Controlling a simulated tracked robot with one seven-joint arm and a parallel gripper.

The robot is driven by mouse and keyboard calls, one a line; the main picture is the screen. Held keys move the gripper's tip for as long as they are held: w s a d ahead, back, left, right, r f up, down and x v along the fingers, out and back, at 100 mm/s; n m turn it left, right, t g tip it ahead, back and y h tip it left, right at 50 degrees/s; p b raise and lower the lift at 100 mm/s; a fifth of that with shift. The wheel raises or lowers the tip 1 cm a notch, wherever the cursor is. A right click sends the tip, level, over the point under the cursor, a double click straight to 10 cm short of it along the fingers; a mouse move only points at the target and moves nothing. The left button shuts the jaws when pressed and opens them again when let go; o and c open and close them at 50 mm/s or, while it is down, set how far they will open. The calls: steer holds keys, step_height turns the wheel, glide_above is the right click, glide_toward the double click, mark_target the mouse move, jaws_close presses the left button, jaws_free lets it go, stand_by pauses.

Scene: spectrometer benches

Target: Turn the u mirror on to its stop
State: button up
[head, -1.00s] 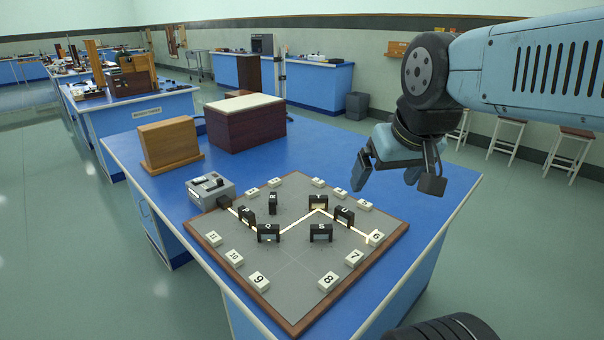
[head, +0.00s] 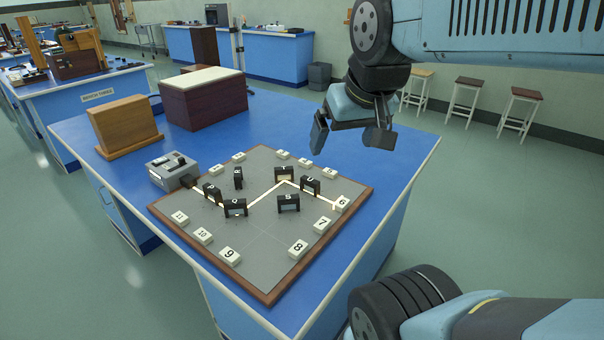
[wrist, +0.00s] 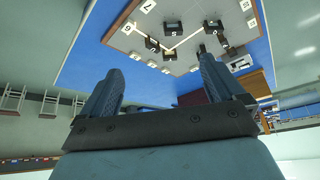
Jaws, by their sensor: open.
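The u mirror (head: 310,186) is a small black frame marked U, standing on the grey board (head: 262,270) toward its right side. A bright beam line runs from the T-marked mirror (head: 284,174) past the u mirror to the tile marked 6 (head: 342,204). My gripper (head: 349,137) is open and empty, in the air behind and to the right of the u mirror, clear of it. In the wrist view, my gripper's fingers (wrist: 160,66) are spread apart, and the u mirror (wrist: 152,43) appears beyond them.
Other black mirrors, such as the O mirror (head: 235,208) and S mirror (head: 288,203), stand close by on the board. Numbered tiles line its edges. A grey lamp box (head: 170,172), a wooden block (head: 125,125) and a dark box (head: 203,103) stand behind. The blue bench top is clear at right.

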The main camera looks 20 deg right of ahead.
steer(key=w+d+m+g, duration=0.1)
steer(key=w+m+g, duration=0.15)
steer(key=w, duration=0.65)
steer(key=m+g, duration=0.3)
steer(key=m, duration=0.6)
glide_above(310, 179)
step_height(310, 179, down, 16)
steer(key=shift+n, duration=0.25)
step_height(310, 179, down, 13)
steer(key=shift+f, duration=0.1)
steer(key=shift+c, duration=0.2)
steer(key=c, duration=1)
